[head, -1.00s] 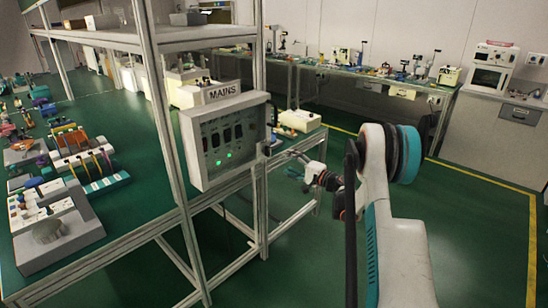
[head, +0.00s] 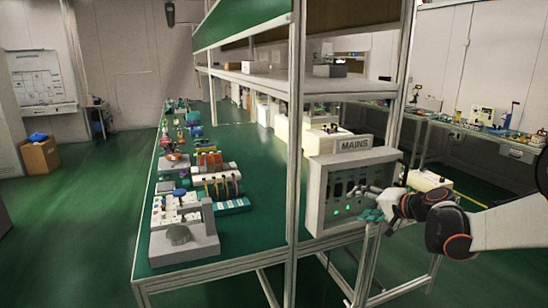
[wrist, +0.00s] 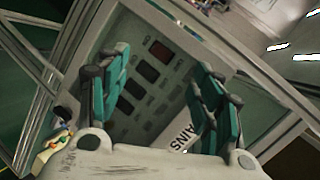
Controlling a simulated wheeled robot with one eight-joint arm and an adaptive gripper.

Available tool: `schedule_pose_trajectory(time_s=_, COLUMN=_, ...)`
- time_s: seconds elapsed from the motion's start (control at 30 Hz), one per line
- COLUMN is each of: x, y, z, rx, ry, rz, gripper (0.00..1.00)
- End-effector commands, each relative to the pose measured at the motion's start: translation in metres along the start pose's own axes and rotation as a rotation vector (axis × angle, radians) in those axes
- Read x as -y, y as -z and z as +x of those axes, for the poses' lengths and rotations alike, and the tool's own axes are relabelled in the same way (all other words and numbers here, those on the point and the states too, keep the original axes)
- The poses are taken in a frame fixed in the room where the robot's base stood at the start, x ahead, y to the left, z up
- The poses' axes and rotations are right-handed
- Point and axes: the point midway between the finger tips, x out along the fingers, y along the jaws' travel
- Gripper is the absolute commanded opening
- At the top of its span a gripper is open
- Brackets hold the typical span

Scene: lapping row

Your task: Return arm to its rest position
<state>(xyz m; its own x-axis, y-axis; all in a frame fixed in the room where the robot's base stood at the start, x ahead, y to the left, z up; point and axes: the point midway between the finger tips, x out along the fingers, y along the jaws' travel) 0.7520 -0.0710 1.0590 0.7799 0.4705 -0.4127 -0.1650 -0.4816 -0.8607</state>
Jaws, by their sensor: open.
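My gripper (head: 371,213) has teal fingers and shows at the lower right corner of the grey MAINS panel (head: 345,188) in the head view. My arm reaches in from the right edge. In the wrist view my gripper (wrist: 163,88) is open, its two fingers apart with nothing between them. The tilted panel face (wrist: 160,75) with its dark windows lies beyond the fingers. I cannot tell the exact gap between fingertips and panel.
The panel hangs on the metal frame of a green-topped bench (head: 265,200) crowded with parts. A shelf (head: 270,82) is above. Another bench (head: 475,128) runs along the right wall. A cardboard box (head: 39,155) stands at left on open green floor.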

Motion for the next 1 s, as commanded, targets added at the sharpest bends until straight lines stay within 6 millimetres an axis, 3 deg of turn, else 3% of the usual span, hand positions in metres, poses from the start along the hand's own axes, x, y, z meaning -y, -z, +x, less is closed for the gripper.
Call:
schedule_pose_trajectory(time_s=0.03, x=0.015, y=-0.019, z=-0.008, rx=0.019, ry=-0.023, rz=-0.030, gripper=0.60)
schedule_pose_trajectory(time_s=0.23, x=0.050, y=-0.085, z=-0.040, rx=0.081, ry=-0.121, rz=-0.154, gripper=0.60)
schedule_pose_trajectory(time_s=0.57, x=0.072, y=-0.189, z=-0.108, rx=0.166, ry=-0.270, rz=-0.376, gripper=0.60)
schedule_pose_trajectory(time_s=0.77, x=0.060, y=-0.242, z=-0.154, rx=0.200, ry=-0.361, rz=-0.519, gripper=0.60)
schedule_pose_trajectory(time_s=1.0, x=0.004, y=-0.282, z=-0.209, rx=0.200, ry=-0.506, rz=-0.695, gripper=0.60)
